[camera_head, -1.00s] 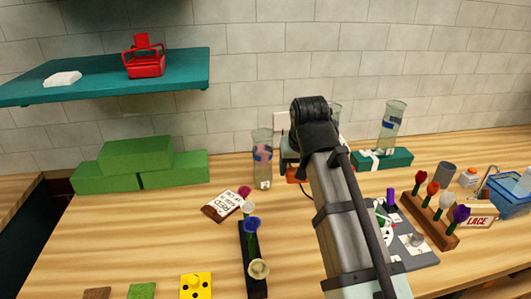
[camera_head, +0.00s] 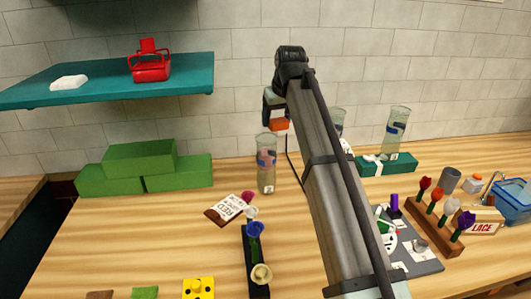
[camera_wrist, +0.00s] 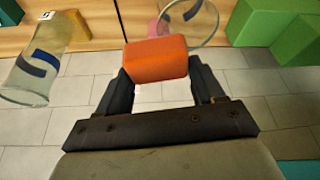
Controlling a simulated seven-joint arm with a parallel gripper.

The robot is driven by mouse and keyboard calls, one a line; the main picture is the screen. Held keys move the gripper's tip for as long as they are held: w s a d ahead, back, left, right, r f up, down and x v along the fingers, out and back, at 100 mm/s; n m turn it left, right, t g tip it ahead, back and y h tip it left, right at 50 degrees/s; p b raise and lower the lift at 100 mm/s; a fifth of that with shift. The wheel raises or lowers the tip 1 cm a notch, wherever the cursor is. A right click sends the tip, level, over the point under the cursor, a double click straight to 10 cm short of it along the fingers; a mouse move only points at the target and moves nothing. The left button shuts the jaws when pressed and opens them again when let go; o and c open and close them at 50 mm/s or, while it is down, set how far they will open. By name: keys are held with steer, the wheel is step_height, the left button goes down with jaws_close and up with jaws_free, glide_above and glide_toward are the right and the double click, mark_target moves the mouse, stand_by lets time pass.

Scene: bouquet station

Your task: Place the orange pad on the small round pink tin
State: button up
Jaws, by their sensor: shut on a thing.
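My gripper (camera_head: 277,116) is raised in front of the tiled wall, above and slightly right of a clear glass vase with a pink band. In the wrist view my gripper (camera_wrist: 158,78) is shut on the orange pad (camera_wrist: 155,58), a block with rounded edges held between the two fingertips. The orange pad also shows below the gripper in the head view (camera_head: 279,125), clear of the table.
The glass vase (camera_head: 266,175) stands below the gripper. Another vase (camera_head: 396,135) stands at the green box (camera_head: 388,165). Green blocks (camera_head: 140,160) are stacked at left, under a teal shelf (camera_head: 110,84). A flower rack (camera_head: 253,255) stands at front centre.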

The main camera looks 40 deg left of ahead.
steer(key=w+a+f+n, duration=0.1)
steer(key=w+a+n, duration=0.1)
steer(key=w+a, duration=0.75)
steer(key=shift+g+y, duration=0.3)
steer(key=shift+s+a+f, duration=0.2)
steer(key=shift+s+f, duration=0.05)
steer(key=shift+f, duration=2.25)
steer(key=shift+s+a+f, duration=0.2)
steer(key=shift+a+f, duration=0.05)
steer(key=shift+f, duration=2.3)
steer(key=shift+s+a+f, duration=0.2)
steer(key=shift+s+f, duration=0.05)
steer(key=shift+f, duration=2.25)
steer(key=shift+f, duration=0.1)
steer(key=o, duration=1)
steer(key=v, duration=1.2)
